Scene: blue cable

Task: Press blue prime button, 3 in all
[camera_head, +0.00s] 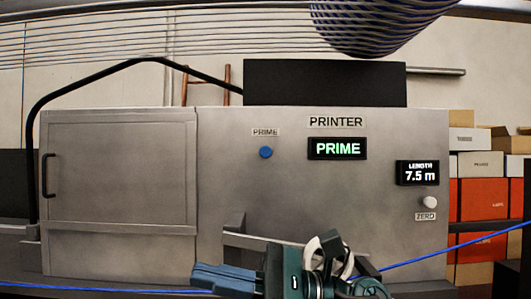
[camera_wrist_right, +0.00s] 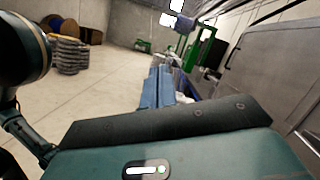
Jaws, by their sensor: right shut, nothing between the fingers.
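The blue prime button (camera_head: 266,152) is a small round knob on the grey printer's (camera_head: 230,180) front, under a PRIME label (camera_head: 265,132). My right gripper (camera_head: 197,276) is low in the head view, below and left of the button and apart from it. Its blue-grey fingers point left and are shut on nothing; they also show together in the right wrist view (camera_wrist_right: 158,84). The green-lit display (camera_head: 338,149) reads PRIME. My left gripper is not in view.
A LENGTH display (camera_head: 417,173) reads 7.5 m, above a white ZERO knob (camera_head: 430,202). A blue cable (camera_head: 440,248) runs low across the front, partly behind my right arm. Stacked boxes (camera_head: 480,200) stand at the right. The panel around the blue button is clear.

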